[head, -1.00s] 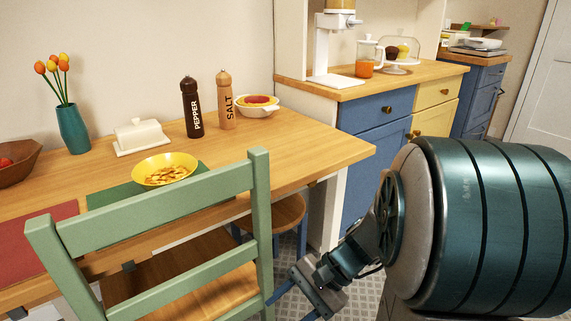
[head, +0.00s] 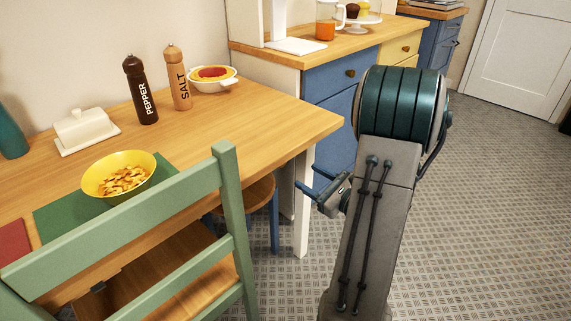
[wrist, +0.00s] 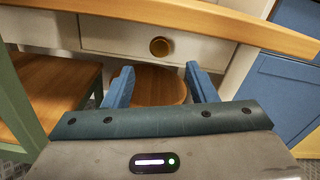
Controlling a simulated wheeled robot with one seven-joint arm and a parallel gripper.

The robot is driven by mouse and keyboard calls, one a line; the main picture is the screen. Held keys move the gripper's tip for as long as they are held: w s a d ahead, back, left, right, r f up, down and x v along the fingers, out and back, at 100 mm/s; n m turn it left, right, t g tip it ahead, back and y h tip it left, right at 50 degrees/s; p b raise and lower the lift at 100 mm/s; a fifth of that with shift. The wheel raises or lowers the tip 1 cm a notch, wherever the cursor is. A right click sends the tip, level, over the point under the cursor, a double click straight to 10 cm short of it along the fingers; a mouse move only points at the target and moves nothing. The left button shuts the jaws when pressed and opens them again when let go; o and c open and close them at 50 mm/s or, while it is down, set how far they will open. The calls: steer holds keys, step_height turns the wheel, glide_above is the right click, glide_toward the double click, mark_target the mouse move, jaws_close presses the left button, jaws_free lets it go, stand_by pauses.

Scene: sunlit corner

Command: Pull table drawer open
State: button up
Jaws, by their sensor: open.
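The table (head: 262,122) has a wooden top and white legs. In the wrist view its white drawer front (wrist: 115,38) sits under the tabletop edge and looks shut. A round brass knob (wrist: 159,46) is on the drawer front. My gripper (head: 304,174) is beside the table's right end in the head view. In the wrist view my gripper's two blue fingers (wrist: 159,70) are spread apart with nothing between them. The knob is beyond the fingertips, roughly centred between them and apart from them. The drawer front is hidden in the head view.
A green chair (head: 228,190) stands at the table's front. A stool (wrist: 158,86) is under the table below the drawer. Blue cabinets (head: 326,84) stand behind. The table holds a yellow bowl (head: 97,176), butter dish, shakers and casserole. Floor (head: 480,200) at right is clear.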

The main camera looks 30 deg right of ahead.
steer(key=b+x, duration=0.1)
steer(key=x, duration=0.8)
steer(key=shift+w, duration=0.2)
steer(key=shift+a, duration=0.1)
jaws_close()
